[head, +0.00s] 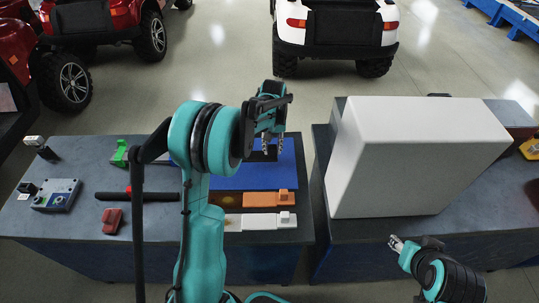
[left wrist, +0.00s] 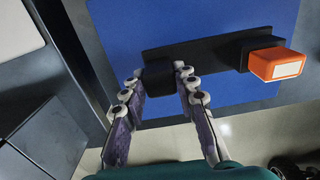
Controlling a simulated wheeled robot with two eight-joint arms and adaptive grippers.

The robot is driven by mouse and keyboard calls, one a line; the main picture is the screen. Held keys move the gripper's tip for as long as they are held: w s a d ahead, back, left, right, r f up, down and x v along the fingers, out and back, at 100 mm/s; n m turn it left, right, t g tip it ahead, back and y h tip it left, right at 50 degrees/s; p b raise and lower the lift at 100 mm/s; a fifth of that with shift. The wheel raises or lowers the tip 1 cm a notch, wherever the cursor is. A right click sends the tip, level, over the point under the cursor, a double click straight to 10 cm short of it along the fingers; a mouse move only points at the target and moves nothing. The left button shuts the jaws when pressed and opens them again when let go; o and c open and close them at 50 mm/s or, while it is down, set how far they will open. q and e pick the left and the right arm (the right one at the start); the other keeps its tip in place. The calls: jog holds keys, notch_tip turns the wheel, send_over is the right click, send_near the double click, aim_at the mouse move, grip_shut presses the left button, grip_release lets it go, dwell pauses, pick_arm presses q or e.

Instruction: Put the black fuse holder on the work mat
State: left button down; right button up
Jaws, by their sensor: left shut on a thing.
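The black fuse holder (left wrist: 200,57) is a long flat bar with a raised block at one end. It is over the blue work mat (left wrist: 115,25), and I cannot tell whether it touches the mat. My left gripper (left wrist: 163,72) is shut on a black grip on the holder's bar, one finger on each side. In the head view my left gripper (head: 268,147) is over the far part of the work mat (head: 240,180), hiding most of the black holder (head: 260,156). My right gripper (head: 397,243) is empty in front of the right table; its opening is unclear.
Orange (head: 263,199) and white (head: 258,221) holders lie in front of the mat. A large white box (head: 415,155) stands on the right table. A grey control box (head: 57,194) is at far left.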

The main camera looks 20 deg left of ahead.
aim_at(255, 152)
pick_arm(q)
jog(key=shift+w+a+f, duration=0.85)
jog(key=shift+w+a, duration=0.05)
jog(key=shift+a, duration=0.05)
notch_tip(255, 152, down, 3)
jog(key=shift+f+b, duration=0.15)
jog(key=shift+b, duration=0.65)
jog(key=shift+f, duration=0.3)
jog(key=shift+f, duration=0.1)
jog(key=c, duration=1.2)
grip_release()
